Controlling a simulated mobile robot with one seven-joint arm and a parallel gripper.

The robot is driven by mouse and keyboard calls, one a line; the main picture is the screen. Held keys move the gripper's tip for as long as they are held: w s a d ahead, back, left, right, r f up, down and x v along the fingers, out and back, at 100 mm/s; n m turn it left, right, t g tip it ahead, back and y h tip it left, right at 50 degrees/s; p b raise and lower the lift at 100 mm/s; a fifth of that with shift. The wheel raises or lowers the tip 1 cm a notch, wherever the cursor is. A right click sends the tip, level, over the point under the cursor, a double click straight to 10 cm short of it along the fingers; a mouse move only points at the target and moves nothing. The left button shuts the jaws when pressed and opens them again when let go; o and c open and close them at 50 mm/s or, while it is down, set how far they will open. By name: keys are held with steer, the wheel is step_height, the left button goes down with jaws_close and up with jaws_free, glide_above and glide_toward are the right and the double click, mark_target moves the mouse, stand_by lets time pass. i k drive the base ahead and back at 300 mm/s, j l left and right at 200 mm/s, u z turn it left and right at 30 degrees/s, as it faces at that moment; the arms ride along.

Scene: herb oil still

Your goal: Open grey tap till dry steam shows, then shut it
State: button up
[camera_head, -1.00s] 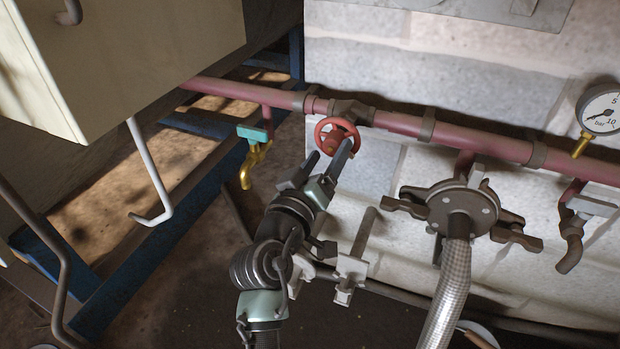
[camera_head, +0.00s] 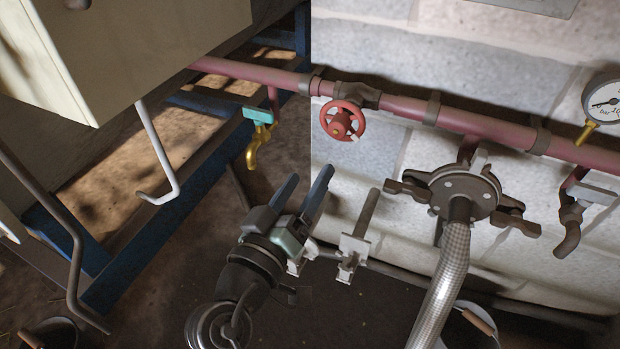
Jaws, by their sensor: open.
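The grey tap (camera_head: 572,215) hangs from the red pipe at the right edge, with a pale grey lever (camera_head: 597,193) across its top and a dark spout bending down. No plume shows at its spout. My gripper (camera_head: 311,174) is open and empty, well left of the grey tap. Its two dark fingers point up toward the red handwheel (camera_head: 342,120) on the pipe, with a clear gap between them and the wheel.
A gauge (camera_head: 605,101) stands above the pipe near the grey tap. A clamped flange (camera_head: 464,194) with a braided hose (camera_head: 442,285) lies between gripper and tap. A brass tap with a teal lever (camera_head: 257,115) hangs at left. A bucket (camera_head: 470,328) sits below.

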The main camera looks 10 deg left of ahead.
mark_target(587, 195)
steer(key=z, duration=1.25)
